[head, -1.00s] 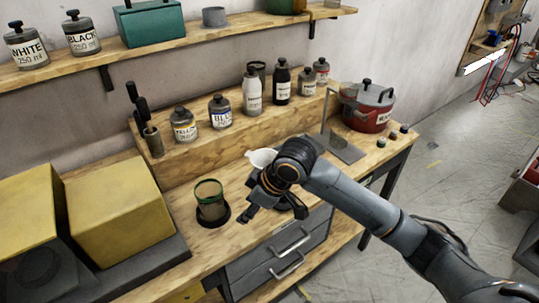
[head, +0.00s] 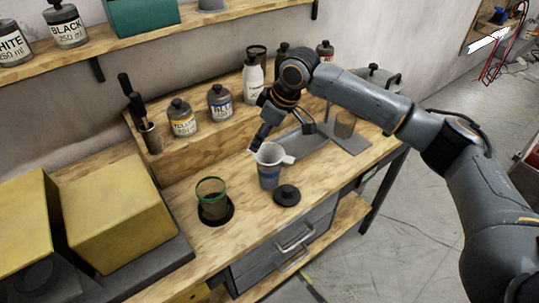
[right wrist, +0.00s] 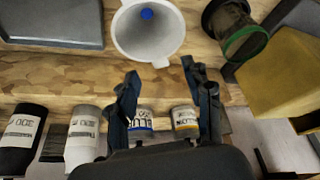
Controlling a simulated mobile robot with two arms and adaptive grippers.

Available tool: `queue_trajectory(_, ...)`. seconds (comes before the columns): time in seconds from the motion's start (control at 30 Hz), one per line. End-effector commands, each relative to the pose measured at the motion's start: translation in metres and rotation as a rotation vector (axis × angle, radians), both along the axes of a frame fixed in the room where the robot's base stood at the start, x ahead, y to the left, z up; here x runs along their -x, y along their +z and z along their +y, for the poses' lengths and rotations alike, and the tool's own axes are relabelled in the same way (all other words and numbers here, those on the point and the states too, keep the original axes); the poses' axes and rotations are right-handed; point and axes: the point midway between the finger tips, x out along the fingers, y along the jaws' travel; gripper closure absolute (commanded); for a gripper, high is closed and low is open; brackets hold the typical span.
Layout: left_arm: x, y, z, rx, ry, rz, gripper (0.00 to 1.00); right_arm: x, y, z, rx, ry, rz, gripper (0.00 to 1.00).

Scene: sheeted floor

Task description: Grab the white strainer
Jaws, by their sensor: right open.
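The white strainer (head: 271,153) sits in the top of a grey container with a blue band (head: 269,177) on the workbench, its small tab pointing right. In the right wrist view the strainer (right wrist: 135,38) is a white cone with a blue spot in its middle, near the top edge. My right gripper (head: 257,146) is just behind and beside the strainer's rim in the head view. In the right wrist view its two fingers (right wrist: 163,88) are apart with nothing between them, and the strainer lies beyond their tips. My left gripper is not in view.
Several paint bottles (head: 220,105) line the raised ledge behind. Yellow boxes (head: 115,215) fill the left. A metal stand (head: 350,138) is at right.

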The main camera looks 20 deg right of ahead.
Motion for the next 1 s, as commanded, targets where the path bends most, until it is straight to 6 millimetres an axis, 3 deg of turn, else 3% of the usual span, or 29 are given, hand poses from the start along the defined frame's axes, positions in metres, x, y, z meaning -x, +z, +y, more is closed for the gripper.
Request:
queue_trajectory(0.23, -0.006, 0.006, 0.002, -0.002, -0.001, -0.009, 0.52, -0.005, -0.019, 0.006, 0.0, -0.001, 0.002, 0.5)
queue_trajectory(0.5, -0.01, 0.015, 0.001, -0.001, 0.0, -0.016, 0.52, -0.015, -0.054, 0.017, -0.001, 0.0, 0.001, 0.5)
queue_trajectory(0.8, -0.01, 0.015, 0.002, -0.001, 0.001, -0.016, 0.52, -0.016, -0.061, 0.019, 0.0, 0.001, -0.002, 0.5)
queue_trajectory(1.0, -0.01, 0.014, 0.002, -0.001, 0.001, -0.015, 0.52, -0.016, -0.061, 0.019, 0.0, 0.001, -0.002, 0.88)
